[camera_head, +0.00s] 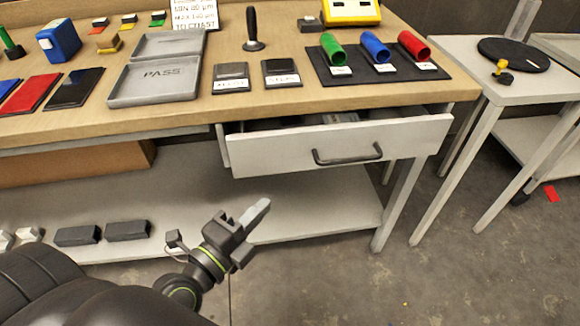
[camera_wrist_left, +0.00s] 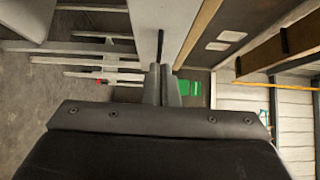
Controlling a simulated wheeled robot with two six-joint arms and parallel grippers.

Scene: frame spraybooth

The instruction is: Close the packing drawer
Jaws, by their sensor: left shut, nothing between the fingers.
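The packing drawer (camera_head: 285,151) is a pale grey drawer under the workbench, pulled partly out, with a dark bar handle (camera_head: 347,155) on its front. Its inside shows as a dark gap below the bench top. My left gripper (camera_head: 262,207) is shut and empty, in front of and below the drawer, to the left of the handle, and apart from it. In the left wrist view the closed fingers (camera_wrist_left: 161,84) point at a pale panel with a dark bar, which looks like the drawer front (camera_wrist_left: 148,25). My right gripper is not in view.
The wooden workbench (camera_head: 205,107) holds a grey PASS tray (camera_head: 153,88), small plates, a dark mat with green, blue and red cylinders, and a black-handled tool (camera_head: 253,28). A lower shelf (camera_head: 330,205) carries dark blocks. A side table (camera_head: 535,88) stands right. Floor in front is clear.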

